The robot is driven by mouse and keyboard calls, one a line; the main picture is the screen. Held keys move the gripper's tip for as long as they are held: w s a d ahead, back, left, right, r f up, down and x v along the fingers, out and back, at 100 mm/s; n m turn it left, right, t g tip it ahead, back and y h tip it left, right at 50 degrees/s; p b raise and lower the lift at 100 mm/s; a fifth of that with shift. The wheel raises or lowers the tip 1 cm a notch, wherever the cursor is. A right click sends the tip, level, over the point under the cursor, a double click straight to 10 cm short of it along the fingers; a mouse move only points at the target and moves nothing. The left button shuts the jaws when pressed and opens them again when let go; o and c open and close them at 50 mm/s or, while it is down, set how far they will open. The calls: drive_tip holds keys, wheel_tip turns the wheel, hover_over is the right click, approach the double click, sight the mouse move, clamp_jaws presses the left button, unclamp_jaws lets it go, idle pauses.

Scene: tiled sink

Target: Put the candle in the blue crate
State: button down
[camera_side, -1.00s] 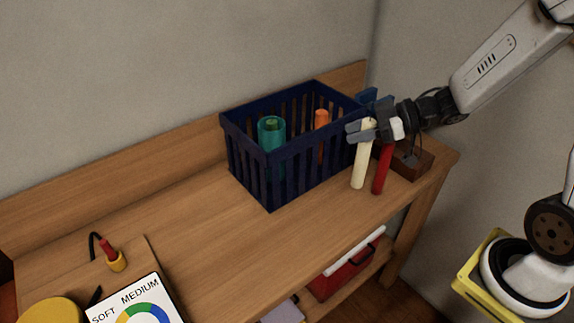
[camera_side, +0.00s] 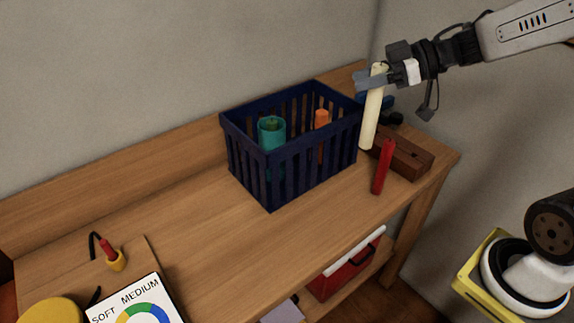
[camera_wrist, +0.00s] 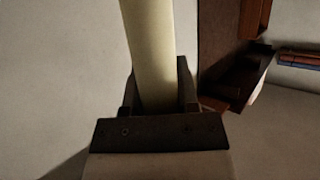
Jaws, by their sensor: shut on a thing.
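The cream candle (camera_side: 371,118) is a pale, upright stick with a slight tilt. My gripper (camera_side: 376,79) is shut on it near its top and holds it in the air, just right of the blue crate. In the wrist view the candle (camera_wrist: 152,60) stands between the jaws (camera_wrist: 158,95). The blue crate (camera_side: 292,178) is a dark slatted basket on the wooden bench. It holds a teal cup-like item (camera_side: 271,136) and an orange stick (camera_side: 321,121).
The bench (camera_side: 215,235) is clear in front of the crate. A white card with a coloured ring (camera_side: 140,305) lies at front left.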

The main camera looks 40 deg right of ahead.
drive_tip(key=w+m+t+h, duration=0.3)
drive_tip(key=w, duration=1.5)
drive_tip(key=f, duration=0.3)
drive_tip(key=d+f, duration=0.1)
drive_tip(key=f, duration=0.1)
drive_tip(key=shift+s, duration=0.25)
drive_tip(key=shift+f, duration=0.1)
wheel_tip(320, 180, down, 6)
drive_tip(key=shift+f+g, duration=0.15)
drive_tip(key=shift+g, duration=0.15)
drive_tip(key=shift+f, duration=2.35)
